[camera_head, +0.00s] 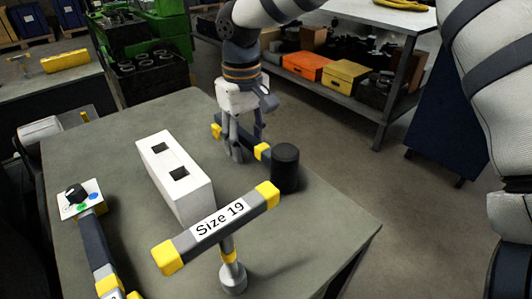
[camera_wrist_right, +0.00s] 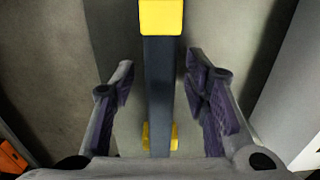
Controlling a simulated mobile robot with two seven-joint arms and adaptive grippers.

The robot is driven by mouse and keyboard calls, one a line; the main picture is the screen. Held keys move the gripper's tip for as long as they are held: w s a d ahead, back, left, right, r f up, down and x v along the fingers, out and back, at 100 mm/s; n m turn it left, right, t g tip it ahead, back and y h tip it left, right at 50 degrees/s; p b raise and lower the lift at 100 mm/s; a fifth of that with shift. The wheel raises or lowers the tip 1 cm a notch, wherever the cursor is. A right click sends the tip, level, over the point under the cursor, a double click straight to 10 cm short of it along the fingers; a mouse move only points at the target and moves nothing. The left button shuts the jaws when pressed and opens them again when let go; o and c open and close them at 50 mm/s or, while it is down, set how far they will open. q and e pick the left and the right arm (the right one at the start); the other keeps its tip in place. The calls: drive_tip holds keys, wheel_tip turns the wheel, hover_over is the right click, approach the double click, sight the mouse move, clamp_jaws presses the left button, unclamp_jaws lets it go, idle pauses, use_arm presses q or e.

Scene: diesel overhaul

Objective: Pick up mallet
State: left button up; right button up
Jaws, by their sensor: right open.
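The mallet lies on the grey workbench, with a black cylindrical head (camera_head: 285,168) and a dark handle with yellow bands (camera_head: 262,151). My right gripper (camera_head: 241,150) is over the handle, behind the head, with its fingers pointing down and hiding part of the handle. In the right wrist view, the open fingers (camera_wrist_right: 160,85) stand on either side of the dark handle (camera_wrist_right: 159,65), with a visible gap on both sides. A yellow band shows at the top of that view. My left gripper is not in view.
A "Size 19" T-handled tool (camera_head: 218,224) stands on the workbench (camera_head: 300,228) in front of the mallet. A white block with two square holes (camera_head: 183,188) is left of it. A small board with a black knob (camera_head: 80,198) and another dark tool (camera_head: 96,245) are farther left.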

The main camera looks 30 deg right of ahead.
sight(245, 134)
clamp_jaws()
drive_tip(key=shift+r, duration=0.15)
wheel_tip(245, 134, up, 10)
drive_tip(key=shift+f, duration=0.1)
idle(0.4)
drive_tip(key=c, duration=0.9)
unclamp_jaws()
clamp_jaws()
